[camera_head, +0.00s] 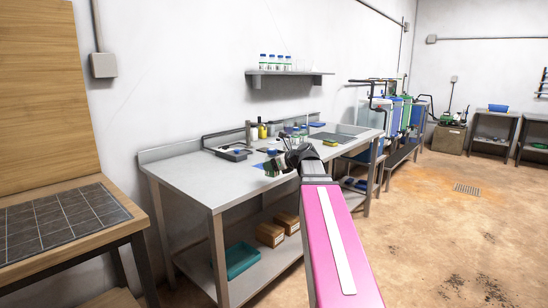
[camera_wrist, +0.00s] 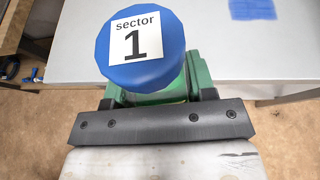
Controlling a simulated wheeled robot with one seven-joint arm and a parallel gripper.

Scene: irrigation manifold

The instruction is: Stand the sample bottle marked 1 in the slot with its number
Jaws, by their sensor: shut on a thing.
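The sample bottle marked 1 (camera_wrist: 143,55) shows in the wrist view from above, with a blue cap and a white label reading "sector 1". My gripper (camera_head: 276,168) has green fingers and is shut on this bottle; the cap hides most of the fingers and the bottle's body. In the head view my gripper is over the front part of the steel bench (camera_head: 192,180), and the bottle is too small there to make out clearly. I cannot make out a numbered slot in either view.
A dark tray (camera_head: 232,153) and several small bottles and containers stand along the back of the bench. A blue patch (camera_wrist: 252,9) lies on the bench top. The bench's left part is clear. A wall shelf (camera_head: 290,73) holds several bottles. Bins stand on the lower shelf.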

